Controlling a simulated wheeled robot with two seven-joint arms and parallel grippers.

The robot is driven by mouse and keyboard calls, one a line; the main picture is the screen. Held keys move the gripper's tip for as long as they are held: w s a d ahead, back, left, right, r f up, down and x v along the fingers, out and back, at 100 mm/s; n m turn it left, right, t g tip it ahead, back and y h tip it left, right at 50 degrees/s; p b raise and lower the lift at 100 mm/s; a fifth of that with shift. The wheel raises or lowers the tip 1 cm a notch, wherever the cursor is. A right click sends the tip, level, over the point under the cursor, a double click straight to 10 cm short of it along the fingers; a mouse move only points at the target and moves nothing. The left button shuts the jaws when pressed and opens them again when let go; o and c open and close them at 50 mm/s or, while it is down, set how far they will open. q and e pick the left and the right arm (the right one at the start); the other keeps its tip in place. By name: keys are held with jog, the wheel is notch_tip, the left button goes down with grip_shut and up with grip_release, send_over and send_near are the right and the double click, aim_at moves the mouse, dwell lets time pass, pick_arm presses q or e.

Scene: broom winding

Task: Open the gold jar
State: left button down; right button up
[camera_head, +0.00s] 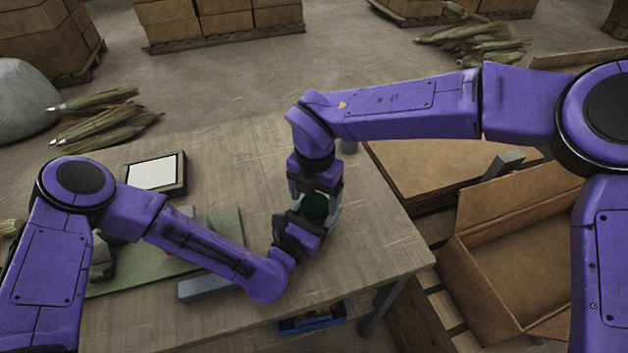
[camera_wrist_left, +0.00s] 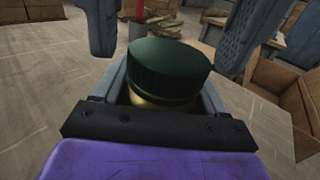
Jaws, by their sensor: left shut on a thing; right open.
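The gold jar (camera_wrist_left: 158,101) is in the left wrist view, with only a strip of its gold body showing under a dark green lid (camera_wrist_left: 168,68). The lid sits on the jar. My left gripper (camera_head: 302,228) is shut on the jar, with its fingers on both sides of the body. In the head view the dark lid (camera_head: 315,206) shows between the two grippers. My right gripper (camera_head: 316,200) points down from above, its fingers open on either side of the lid. In the left wrist view its fingers (camera_wrist_left: 170,30) hang apart above the lid. The jar's lower part is hidden.
The wooden table (camera_head: 370,250) is clear to the right of the grippers. A framed white panel (camera_head: 156,173) and a green mat (camera_head: 222,228) lie on its left. An open cardboard box (camera_head: 510,250) stands beyond the table's right edge. Straw bundles (camera_head: 100,120) lie on the floor.

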jog(key=shift+f, duration=0.4)
jog(key=c, duration=1.1)
jog(key=n, duration=1.6)
jog(key=shift+n, duration=0.4)
jog(key=n, duration=0.3)
jog(key=shift+r, duration=0.1)
jog(key=shift+d+r, duration=0.1)
jog(key=shift+r, duration=1)
